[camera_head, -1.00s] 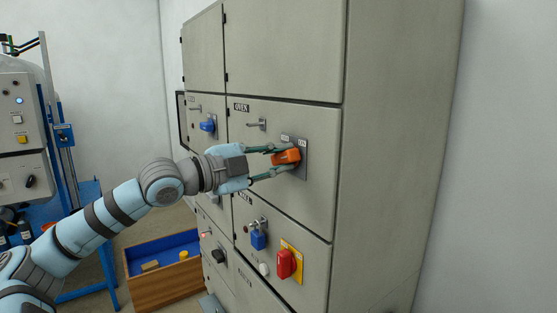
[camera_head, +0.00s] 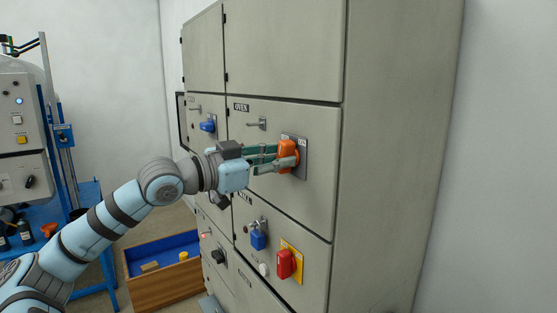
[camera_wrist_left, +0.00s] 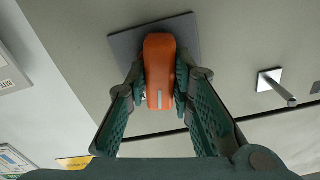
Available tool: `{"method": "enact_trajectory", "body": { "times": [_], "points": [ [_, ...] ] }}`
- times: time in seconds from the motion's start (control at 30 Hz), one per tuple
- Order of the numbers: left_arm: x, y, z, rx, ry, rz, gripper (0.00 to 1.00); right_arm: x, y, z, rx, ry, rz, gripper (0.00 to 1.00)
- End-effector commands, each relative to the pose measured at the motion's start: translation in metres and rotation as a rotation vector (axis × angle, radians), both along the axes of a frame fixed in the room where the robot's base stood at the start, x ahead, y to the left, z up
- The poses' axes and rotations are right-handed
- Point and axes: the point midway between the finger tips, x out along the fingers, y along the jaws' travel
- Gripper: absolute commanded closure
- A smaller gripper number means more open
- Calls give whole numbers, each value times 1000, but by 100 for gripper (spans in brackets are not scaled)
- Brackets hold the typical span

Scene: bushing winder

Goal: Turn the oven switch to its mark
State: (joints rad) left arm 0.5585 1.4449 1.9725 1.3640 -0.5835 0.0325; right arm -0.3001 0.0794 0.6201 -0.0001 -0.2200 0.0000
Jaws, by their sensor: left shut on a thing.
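The oven switch is an orange handle (camera_head: 287,155) on a grey square plate (camera_head: 302,158), on the cabinet door labelled OVEN (camera_head: 241,107). In the head view the handle now stands close to upright. My left gripper (camera_head: 284,156) is shut on the handle, with one finger on each side. In the left wrist view the orange handle (camera_wrist_left: 159,70) lies between the two green fingertips, and a pale line marks its near end. The marks on the plate are partly hidden and too small to read. My right gripper is not in view.
A metal door handle (camera_head: 257,124) sticks out left of the switch. Below are a blue padlock (camera_head: 259,240) and a red switch (camera_head: 284,264) on a yellow plate. A blue switch (camera_head: 208,125) is on the neighbouring door. A wooden box (camera_head: 165,284) stands on the floor.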

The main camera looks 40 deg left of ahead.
Motion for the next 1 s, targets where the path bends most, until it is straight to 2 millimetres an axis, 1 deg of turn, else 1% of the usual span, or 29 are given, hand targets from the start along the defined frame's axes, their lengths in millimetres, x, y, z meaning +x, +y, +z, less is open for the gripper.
{"method": "enact_trajectory", "body": {
  "times": [0.2, 0.4, 0.6, 1.0],
  "points": [
    [0, 0, -2, -138, 45, -1, 100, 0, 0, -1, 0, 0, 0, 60],
    [0, 0, -2, -217, 69, -1, 100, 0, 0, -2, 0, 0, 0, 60],
    [0, 0, -2, -251, 80, 0, 100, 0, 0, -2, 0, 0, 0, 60],
    [0, 0, -2, -257, 82, -1, 100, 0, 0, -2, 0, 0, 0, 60]
  ]
}}
